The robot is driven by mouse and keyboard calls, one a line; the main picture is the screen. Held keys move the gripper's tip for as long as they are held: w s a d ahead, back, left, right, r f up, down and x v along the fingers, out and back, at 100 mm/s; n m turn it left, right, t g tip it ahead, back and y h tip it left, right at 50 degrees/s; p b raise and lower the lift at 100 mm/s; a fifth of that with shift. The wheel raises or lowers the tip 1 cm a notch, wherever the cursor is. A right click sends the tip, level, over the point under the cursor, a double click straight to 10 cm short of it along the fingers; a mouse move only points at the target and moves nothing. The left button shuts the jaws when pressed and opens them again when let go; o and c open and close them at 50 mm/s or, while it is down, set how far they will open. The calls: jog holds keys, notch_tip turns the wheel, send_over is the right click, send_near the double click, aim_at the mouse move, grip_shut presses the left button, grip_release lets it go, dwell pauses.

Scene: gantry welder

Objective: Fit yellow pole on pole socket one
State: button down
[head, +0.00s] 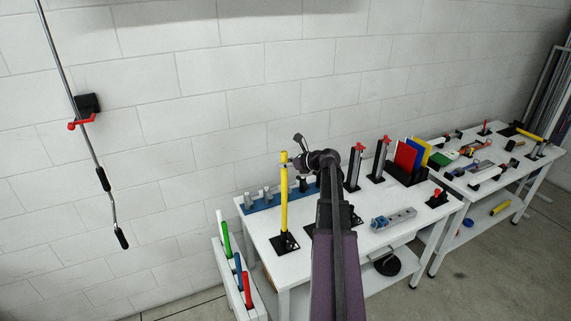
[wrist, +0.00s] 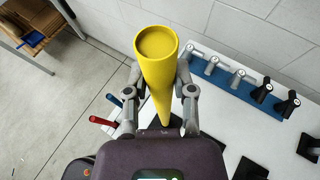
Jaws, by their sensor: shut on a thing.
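The yellow pole (head: 284,205) stands roughly upright near the left end of the white table in the head view. Its lower end meets a black square socket plate (head: 291,246); I cannot tell whether it is seated in it. My gripper (head: 287,164) is shut on the pole near its top. In the wrist view the pole (wrist: 158,65) rises between the two grey fingers of my gripper (wrist: 160,92), its round top towards the camera. The pole's lower part and much of the plate are hidden there by the pole and my gripper.
A blue rack (head: 260,205) with grey-handled tools lies along the table's back edge. Black stands with red tops (head: 358,150) and coloured panels (head: 407,157) stand to the right. A white bin (head: 228,262) with green, blue and red poles stands left of the table.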

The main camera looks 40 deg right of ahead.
aim_at(285, 182)
jog(key=shift+f+b, duration=4.2)
jog(key=shift+f, duration=0.15)
jog(key=shift+c, duration=1.9)
grip_release()
jog(key=shift+r, duration=0.1)
jog(key=shift+s, duration=0.1)
